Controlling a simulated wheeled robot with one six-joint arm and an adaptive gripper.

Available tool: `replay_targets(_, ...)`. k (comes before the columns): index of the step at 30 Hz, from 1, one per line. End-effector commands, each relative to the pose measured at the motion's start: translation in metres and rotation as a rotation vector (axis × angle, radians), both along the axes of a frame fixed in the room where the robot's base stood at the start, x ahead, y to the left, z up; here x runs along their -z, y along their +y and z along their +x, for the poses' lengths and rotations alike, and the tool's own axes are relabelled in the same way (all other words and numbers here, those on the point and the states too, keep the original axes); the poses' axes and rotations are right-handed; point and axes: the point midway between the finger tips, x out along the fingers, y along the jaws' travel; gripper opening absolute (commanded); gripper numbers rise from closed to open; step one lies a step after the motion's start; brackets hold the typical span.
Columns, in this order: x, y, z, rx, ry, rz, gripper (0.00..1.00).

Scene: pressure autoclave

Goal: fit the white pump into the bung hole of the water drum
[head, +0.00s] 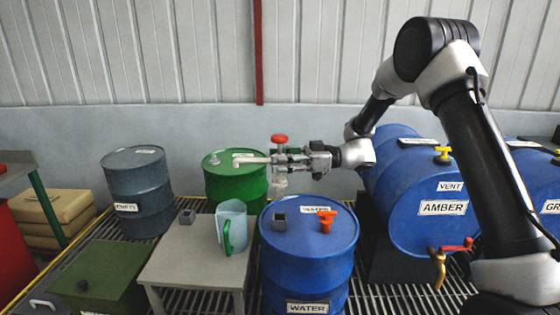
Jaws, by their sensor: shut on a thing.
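My gripper (292,158) is shut on the white pump (253,160), above and behind the water drum. The pump's pale spout points left, a red knob (279,138) stands above the jaws, and a pale part shows below them against the green drum. The blue water drum (305,262) stands upright at the front centre with a WATER label.
A green drum (232,190) stands behind the pump. A grey table (180,265) at left bears a light blue jug (231,222) and a small grey block (187,216). A grey-blue drum (140,190) stands behind it. Blue AMBER drum (420,185) lies at right.

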Motion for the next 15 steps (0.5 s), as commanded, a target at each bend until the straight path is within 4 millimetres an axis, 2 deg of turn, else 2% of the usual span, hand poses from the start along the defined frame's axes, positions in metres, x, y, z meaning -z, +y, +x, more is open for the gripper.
replay_targets(5,0.006,0.000,0.000,0.000,0.001,0.001,0.00)
replay_targets(15,0.038,0.000,0.000,0.000,0.001,0.001,0.00)
